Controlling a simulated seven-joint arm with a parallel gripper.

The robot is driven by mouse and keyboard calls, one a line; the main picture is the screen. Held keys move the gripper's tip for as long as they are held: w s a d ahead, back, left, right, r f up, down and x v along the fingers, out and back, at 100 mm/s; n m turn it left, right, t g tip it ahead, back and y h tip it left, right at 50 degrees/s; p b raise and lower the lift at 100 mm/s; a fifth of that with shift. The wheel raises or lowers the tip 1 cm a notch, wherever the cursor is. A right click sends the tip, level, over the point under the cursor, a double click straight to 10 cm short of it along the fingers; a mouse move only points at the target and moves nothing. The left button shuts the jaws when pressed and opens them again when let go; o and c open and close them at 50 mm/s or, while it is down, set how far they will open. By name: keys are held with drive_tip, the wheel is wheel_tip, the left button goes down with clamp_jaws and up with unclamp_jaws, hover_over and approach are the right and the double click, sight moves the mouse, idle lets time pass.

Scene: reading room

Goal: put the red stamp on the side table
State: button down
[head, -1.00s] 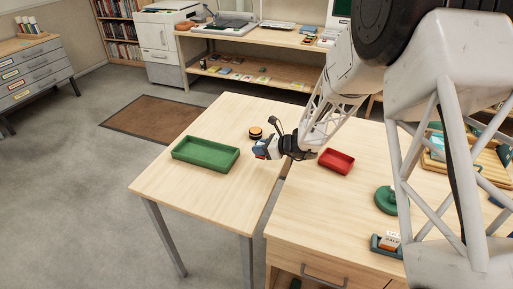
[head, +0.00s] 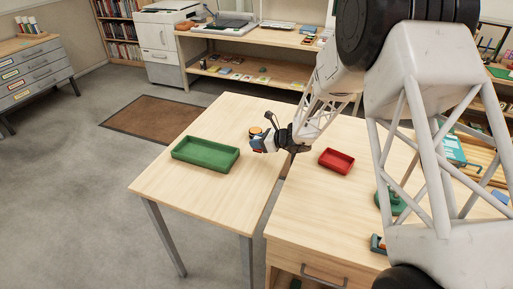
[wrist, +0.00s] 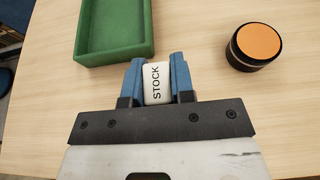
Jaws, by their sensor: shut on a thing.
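My gripper (head: 259,144) is over the side table (head: 205,202), the pale wooden table on the left. In the head view a little red of the stamp (head: 258,151) shows below the fingers. Whether its underside touches the table is hidden.
A green tray (head: 206,154) lies left of my gripper on the side table. A round black pot with an orange top (wrist: 254,46) stands close to the right in the wrist view. The desk (head: 315,205) adjoins on the right, with a red tray (head: 337,160). The table's front is clear.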

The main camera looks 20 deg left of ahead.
drive_tip(key=shift+f, duration=1.4)
drive_tip(key=shift+f, duration=0.15)
drive_tip(key=c, duration=1)
unclamp_jaws()
drive_tip(key=shift+o, duration=0.2)
drive_tip(key=shift+d+r, duration=0.15)
drive_tip(key=shift+r, duration=0.05)
drive_tip(key=v, duration=1.1)
drive_tip(key=shift+d+r, duration=0.15)
drive_tip(key=shift+d, duration=0.2)
